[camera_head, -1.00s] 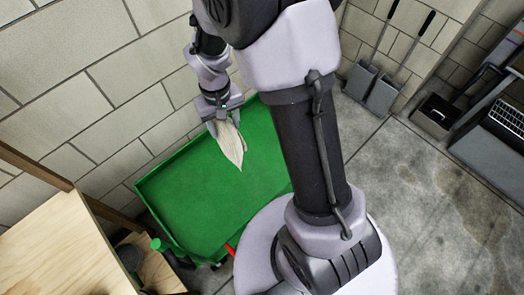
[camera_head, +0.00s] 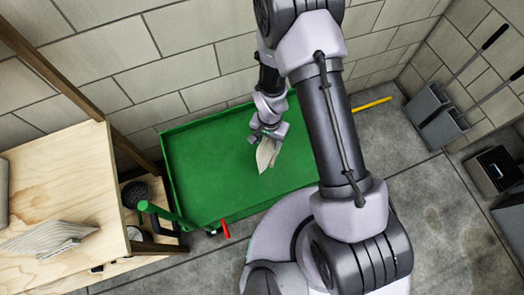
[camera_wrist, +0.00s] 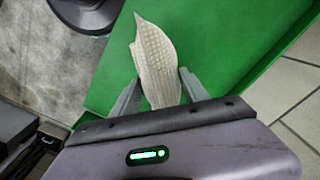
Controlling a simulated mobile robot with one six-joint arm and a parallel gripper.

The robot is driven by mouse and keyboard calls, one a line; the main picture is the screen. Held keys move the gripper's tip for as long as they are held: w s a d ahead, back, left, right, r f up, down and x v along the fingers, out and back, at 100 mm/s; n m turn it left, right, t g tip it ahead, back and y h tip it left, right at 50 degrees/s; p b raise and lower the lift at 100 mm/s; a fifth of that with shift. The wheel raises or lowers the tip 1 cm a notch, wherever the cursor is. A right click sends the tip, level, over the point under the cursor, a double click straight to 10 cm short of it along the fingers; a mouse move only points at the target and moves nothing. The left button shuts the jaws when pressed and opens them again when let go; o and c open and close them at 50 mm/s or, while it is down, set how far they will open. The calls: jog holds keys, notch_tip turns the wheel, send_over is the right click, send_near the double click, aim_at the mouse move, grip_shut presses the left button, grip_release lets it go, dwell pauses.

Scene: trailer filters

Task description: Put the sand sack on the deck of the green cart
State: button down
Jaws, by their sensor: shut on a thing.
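The sand sack (camera_head: 266,153) is a pale, woven, flattened bag with a pointed end. My gripper (camera_head: 265,135) is shut on it and holds it hanging over the green cart deck (camera_head: 215,170) in the head view. In the wrist view the sack (camera_wrist: 157,65) sits between the two fingers of my gripper (camera_wrist: 158,90), with the green deck (camera_wrist: 215,40) behind it. I cannot tell whether the sack's lower end touches the deck. The deck is otherwise bare where it shows; my arm hides its right part.
A wooden shelf unit (camera_head: 70,160) with a folded pale stack (camera_head: 50,238) stands at the left. The cart's green handle (camera_head: 158,211) and a red part (camera_head: 225,229) are at the near edge. A block wall (camera_head: 180,60) runs behind. Dustpans (camera_head: 440,118) stand at the right.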

jog(key=shift+w+f, duration=0.1)
jog(key=shift+f, duration=0.15)
jog(key=w+d+f+b, duration=0.2)
jog(key=w+d, duration=0.2)
jog(key=w, duration=0.2)
jog(key=w+d+f+b, duration=0.3)
jog(key=w+d, duration=0.2)
jog(key=w, duration=0.1)
jog(key=shift+w+d, duration=0.15)
jog(key=shift+w, duration=0.15)
jog(key=shift+b, duration=0.3)
jog(key=shift+f, duration=0.1)
jog(key=c, duration=0.6)
grip_release()
